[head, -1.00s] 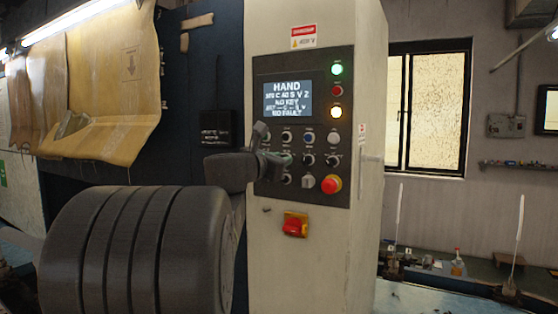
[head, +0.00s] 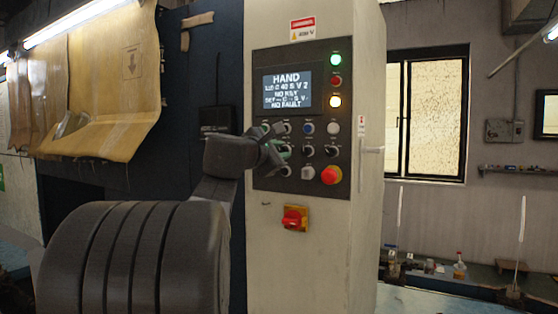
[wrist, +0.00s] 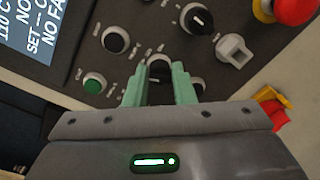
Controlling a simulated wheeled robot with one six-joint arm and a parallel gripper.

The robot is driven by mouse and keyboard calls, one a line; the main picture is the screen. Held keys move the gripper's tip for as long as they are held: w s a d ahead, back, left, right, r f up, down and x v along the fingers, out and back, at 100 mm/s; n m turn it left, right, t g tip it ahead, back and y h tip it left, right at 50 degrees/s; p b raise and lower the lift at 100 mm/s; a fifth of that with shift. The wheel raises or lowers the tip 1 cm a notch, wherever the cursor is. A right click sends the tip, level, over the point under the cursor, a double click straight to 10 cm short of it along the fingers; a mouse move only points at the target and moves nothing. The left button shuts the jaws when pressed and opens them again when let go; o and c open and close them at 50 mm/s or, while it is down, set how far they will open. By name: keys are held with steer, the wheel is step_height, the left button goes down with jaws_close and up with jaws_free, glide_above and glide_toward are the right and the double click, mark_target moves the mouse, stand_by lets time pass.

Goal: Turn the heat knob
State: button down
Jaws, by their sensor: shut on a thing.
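The control panel (head: 258,178) on the pale cabinet carries rows of knobs and buttons. My gripper (head: 280,150) reaches it from the left and covers part of the left knobs. In the wrist view my green fingers (wrist: 159,74) are closed on either side of a black knob (wrist: 158,62), gripping it. Its label is too small or hidden to read, so I cannot tell by label whether it is the heat knob.
Close to the held knob are another black knob (wrist: 197,18), a grey selector (wrist: 233,50) and a green button (wrist: 94,84). A red emergency stop (head: 331,175) sits at the panel's lower right. A red and yellow switch (head: 294,218) is below the panel.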

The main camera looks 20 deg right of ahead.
steer(key=m+b, duration=0.3)
steer(key=m, duration=0.1)
steer(key=shift+f+m, duration=0.1)
steer(key=shift+m, duration=0.2)
steer(key=m+b, duration=0.2)
steer(key=m, duration=0.1)
steer(key=m+b, duration=0.3)
steer(key=m, duration=0.1)
steer(key=shift+m, duration=0.3)
steer(key=shift+m+t+y+b, duration=0.3)
steer(key=shift+m+b, duration=0.7)
steer(key=shift+m, duration=0.9)
steer(key=c, duration=1.3)
jaws_free()
steer(key=shift+o, duration=0.2)
steer(key=shift+s, duration=0.1)
